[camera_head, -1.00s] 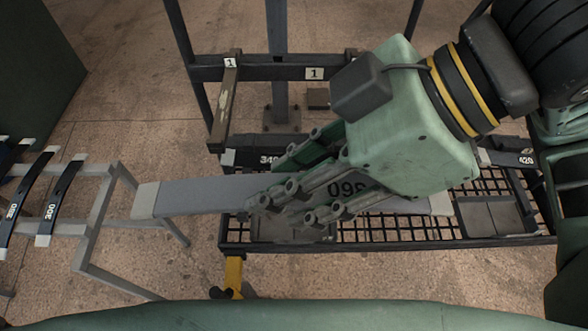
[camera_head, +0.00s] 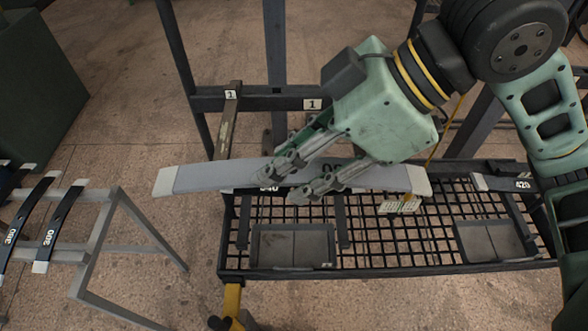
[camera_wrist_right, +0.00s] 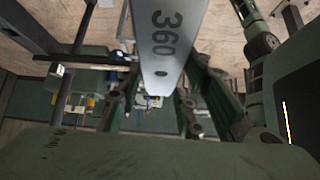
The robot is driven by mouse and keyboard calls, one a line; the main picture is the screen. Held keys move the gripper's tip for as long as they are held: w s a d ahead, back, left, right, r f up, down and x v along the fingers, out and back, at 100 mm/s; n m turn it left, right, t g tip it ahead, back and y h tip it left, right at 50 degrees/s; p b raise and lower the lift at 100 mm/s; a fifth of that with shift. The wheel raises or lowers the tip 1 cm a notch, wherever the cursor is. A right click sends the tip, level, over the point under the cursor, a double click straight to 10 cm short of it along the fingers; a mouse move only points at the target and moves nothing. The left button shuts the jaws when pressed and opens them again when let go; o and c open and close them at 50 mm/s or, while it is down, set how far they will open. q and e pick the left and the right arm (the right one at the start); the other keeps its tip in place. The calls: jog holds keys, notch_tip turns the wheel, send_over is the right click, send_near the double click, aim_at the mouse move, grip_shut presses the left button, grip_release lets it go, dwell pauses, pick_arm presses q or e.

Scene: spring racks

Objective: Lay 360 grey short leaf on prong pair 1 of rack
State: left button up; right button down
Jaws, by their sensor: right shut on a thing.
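The grey short leaf (camera_head: 215,177) is a long, slightly bowed grey strip with pale ends, and its number 360 shows in the right wrist view (camera_wrist_right: 165,35). My right gripper (camera_head: 298,178) is shut on it near its middle and holds it roughly level, crosswise, above the back edge of the mesh shelf. Rack prong pair 1 shows by its labels "1": one prong (camera_head: 229,120) points toward me from the dark crossbar (camera_head: 260,104). The other prong is hidden behind my right gripper and arm. The leaf's left end reaches past the visible prong. My left gripper is not in view.
A mesh shelf (camera_head: 375,255) with grey trays (camera_head: 292,246) lies in front of the rack. A dark leaf marked 340 (camera_head: 270,188) is partly covered by the held leaf; one marked 420 (camera_head: 505,183) lies right. A grey stand (camera_head: 100,235) at left holds dark leaves (camera_head: 58,228).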

jog(key=w+f+p, duration=0.1)
jog(key=w+f, duration=0.2)
jog(key=w, duration=0.4)
jog(key=shift+w, duration=0.3)
dwell(0.4)
jog(key=c, duration=1.2)
grip_release()
jog(key=shift+o, duration=0.4)
jog(key=shift+f, duration=0.15)
jog(key=v, duration=1.2)
